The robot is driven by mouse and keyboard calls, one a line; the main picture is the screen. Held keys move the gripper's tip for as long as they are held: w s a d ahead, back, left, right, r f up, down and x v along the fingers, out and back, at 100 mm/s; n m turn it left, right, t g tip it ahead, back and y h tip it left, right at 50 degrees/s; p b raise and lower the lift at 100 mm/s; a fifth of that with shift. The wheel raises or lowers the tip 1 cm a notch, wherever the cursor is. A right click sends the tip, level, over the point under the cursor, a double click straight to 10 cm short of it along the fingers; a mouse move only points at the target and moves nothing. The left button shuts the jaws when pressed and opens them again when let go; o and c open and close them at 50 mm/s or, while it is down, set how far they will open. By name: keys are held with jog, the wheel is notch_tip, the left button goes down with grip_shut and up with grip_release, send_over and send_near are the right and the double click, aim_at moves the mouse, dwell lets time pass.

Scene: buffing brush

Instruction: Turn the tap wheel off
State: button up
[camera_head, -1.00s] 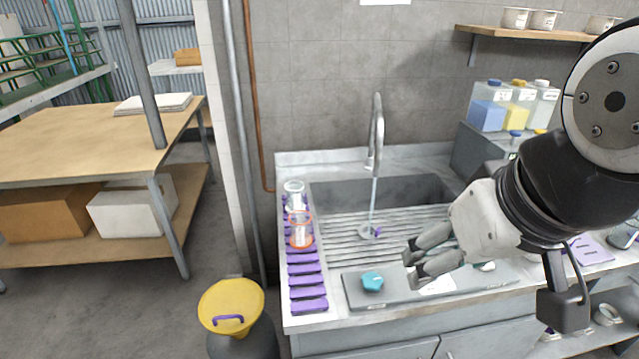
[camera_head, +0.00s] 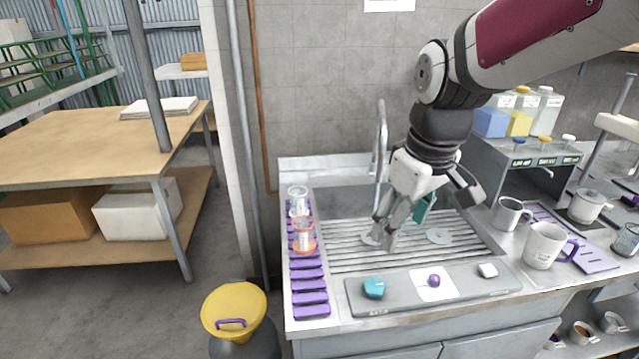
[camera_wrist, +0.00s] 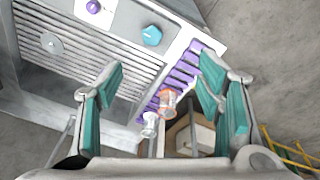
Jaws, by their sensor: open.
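A grey panel (camera_head: 400,298) on the sink's front edge carries a teal knob (camera_head: 374,288), a purple knob (camera_head: 434,281) on a white card and a white knob (camera_head: 488,270). I cannot tell which is the tap wheel. The teal knob (camera_wrist: 151,35) and purple knob (camera_wrist: 93,6) also show at the top of the wrist view. The curved metal tap (camera_head: 381,140) stands behind the sink; my gripper hides the area below its spout. My gripper (camera_head: 383,238) is open and empty, pointing down over the ribbed sink, behind the panel and apart from the knobs.
Purple slotted strips (camera_head: 309,285) with two clear jars, one orange-rimmed (camera_head: 304,236), line the sink's left edge. Mugs (camera_head: 545,245) and a dispenser (camera_head: 520,170) stand to the right. A yellow-lidded bin (camera_head: 233,305) is on the floor at left.

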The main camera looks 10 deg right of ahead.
aim_at(375, 286)
jog(key=w+f+n+g, duration=0.2)
jog(key=w+f+n, duration=0.2)
jog(key=w+f, duration=0.45)
jog(key=f, duration=0.4)
jog(key=f+p, duration=0.1)
jog(key=f, duration=0.4)
jog(key=s+f, duration=0.1)
jog(key=f, duration=0.4)
jog(key=shift+d+f, duration=0.1)
jog(key=shift+f, duration=0.15)
jog(key=shift+c, duration=0.2)
jog(key=c, duration=1.1)
